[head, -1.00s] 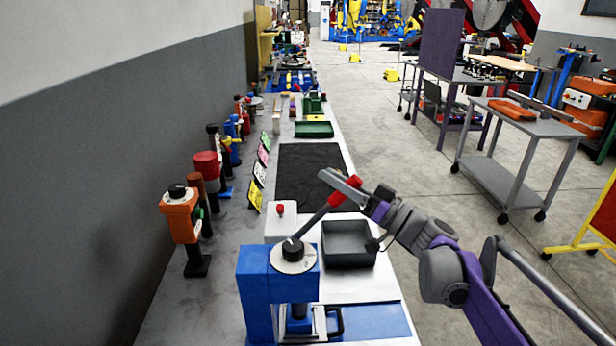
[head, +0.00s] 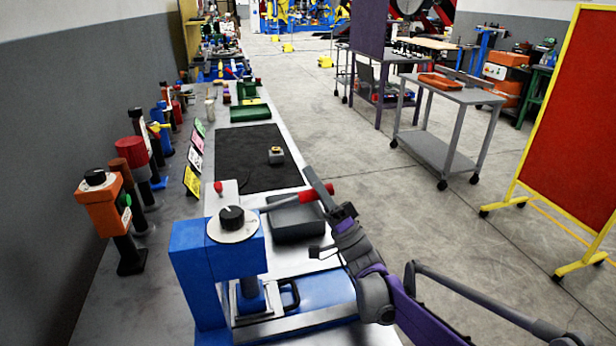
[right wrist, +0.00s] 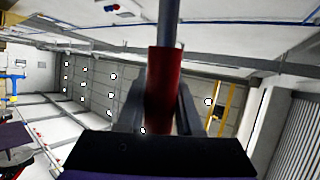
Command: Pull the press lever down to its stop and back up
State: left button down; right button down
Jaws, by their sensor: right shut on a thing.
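The blue press (head: 188,265) stands at the near end of the bench, with a round pale dial and black knob (head: 232,217) on its head. Its lever (head: 280,202) is a grey rod that runs right and slightly upward to a red handle (head: 310,195). My right gripper (head: 321,190) is shut on the red handle. In the right wrist view the red handle (right wrist: 165,88) sits between the two fingers, with the grey rod beyond it. My left gripper is not in view.
A dark tray (head: 296,232) lies just under and behind the lever. A small block (head: 276,155) sits on the black mat (head: 240,165). An orange-topped post (head: 103,208) and several tools line the wall side. Open floor lies right of the bench.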

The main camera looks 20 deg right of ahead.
jog(key=shift+a+f, duration=0.1)
jog(key=shift+f, duration=0.2)
jog(key=c, duration=0.6)
grip_release()
jog(key=shift+m, duration=0.3)
jog(key=s+d+f, duration=0.1)
jog(key=s+d, duration=0.2)
jog(key=s, duration=0.1)
jog(key=s+d+f, duration=0.1)
jog(key=s+d, duration=0.2)
jog(key=s, duration=0.1)
jog(key=s+d+f, duration=0.1)
jog(key=s+d, duration=0.2)
jog(key=s, duration=0.1)
jog(key=shift+s+d+f, duration=0.15)
jog(key=shift+s+f, duration=0.1)
jog(key=shift+f, duration=0.05)
